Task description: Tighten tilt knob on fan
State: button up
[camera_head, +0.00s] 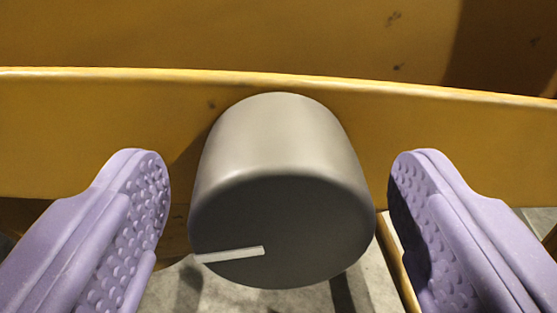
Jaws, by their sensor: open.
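The tilt knob (278,205) is a grey, rounded cylinder with a dark front face, in the middle of the head view. A pale line mark (230,255) on its face points to the left. The knob sits against a yellow curved band (80,130), which looks like part of the fan. My gripper (281,190) is open, with one purple, bumpy finger on each side of the knob. A gap shows between each finger and the knob, so neither appears to touch it. The rest of the fan is outside the view.
A larger yellow surface (250,35) fills the top of the view behind the band. A grey floor (290,300) shows below the knob. A thin yellow bar (397,265) runs down at the lower right, close to the right finger.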

jog(key=c, duration=1)
jog(key=shift+c, duration=0.2)
jog(key=m, duration=0.5)
jog(key=shift+d, duration=0.1)
jog(key=m, duration=0.5)
jog(key=shift+d, duration=0.1)
jog(key=m, duration=0.5)
jog(key=shift+d+g+y, duration=0.1)
jog(key=shift+g+y, duration=0.2)
jog(key=m, duration=0.5)
jog(key=shift+f, duration=0.1)
jog(key=shift+m+y, duration=0.3)
